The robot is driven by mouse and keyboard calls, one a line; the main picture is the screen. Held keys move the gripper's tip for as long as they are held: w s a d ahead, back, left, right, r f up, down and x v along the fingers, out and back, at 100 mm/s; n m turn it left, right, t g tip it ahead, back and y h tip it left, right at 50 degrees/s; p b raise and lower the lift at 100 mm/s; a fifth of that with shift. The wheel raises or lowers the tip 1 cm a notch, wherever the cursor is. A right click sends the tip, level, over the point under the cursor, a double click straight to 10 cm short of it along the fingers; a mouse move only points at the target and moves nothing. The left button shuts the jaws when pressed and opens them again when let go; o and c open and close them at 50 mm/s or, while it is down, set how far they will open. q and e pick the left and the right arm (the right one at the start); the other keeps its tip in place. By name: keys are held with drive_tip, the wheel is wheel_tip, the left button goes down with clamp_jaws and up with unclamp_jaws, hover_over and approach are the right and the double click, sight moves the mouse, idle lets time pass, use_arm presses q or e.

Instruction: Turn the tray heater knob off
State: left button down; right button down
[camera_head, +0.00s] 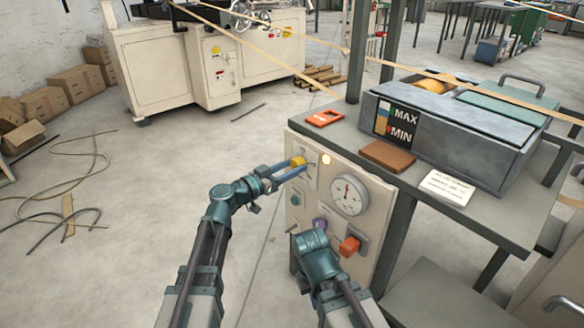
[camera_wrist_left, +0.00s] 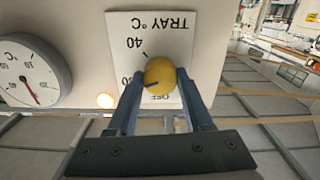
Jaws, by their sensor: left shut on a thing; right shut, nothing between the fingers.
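The yellow tray heater knob (camera_head: 298,161) is on the upper part of the cream control panel (camera_head: 326,195). My left gripper (camera_head: 292,168) is shut on it, with its blue fingers on either side. In the left wrist view the knob (camera_wrist_left: 159,76) sits between the fingertips (camera_wrist_left: 158,88). Its dark pointer line lies roughly sideways there. The white dial plate (camera_wrist_left: 158,38) appears upside down, with TRAY °C, 40 and a partly covered OFF readable. My right gripper (camera_head: 318,242) is shut and empty, low in front of the panel by a purple knob (camera_head: 320,223).
A lit lamp (camera_head: 326,159), a round gauge (camera_head: 348,195) and an orange switch (camera_head: 349,245) share the panel. A grey tank (camera_head: 455,130) with a MAX/MIN plate stands on the bench to the right. Cords (camera_head: 90,180) lie on the open floor at left.

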use_arm(q)
drive_tip(key=shift+n, duration=0.3)
drive_tip(key=n, duration=0.6)
drive_tip(key=shift+n, duration=0.3)
drive_tip(key=n, duration=0.6)
drive_tip(key=shift+n, duration=0.4)
drive_tip(key=shift+c, duration=1.5)
unclamp_jaws()
drive_tip(key=v, duration=1.4)
drive_tip(key=shift+d, duration=0.1)
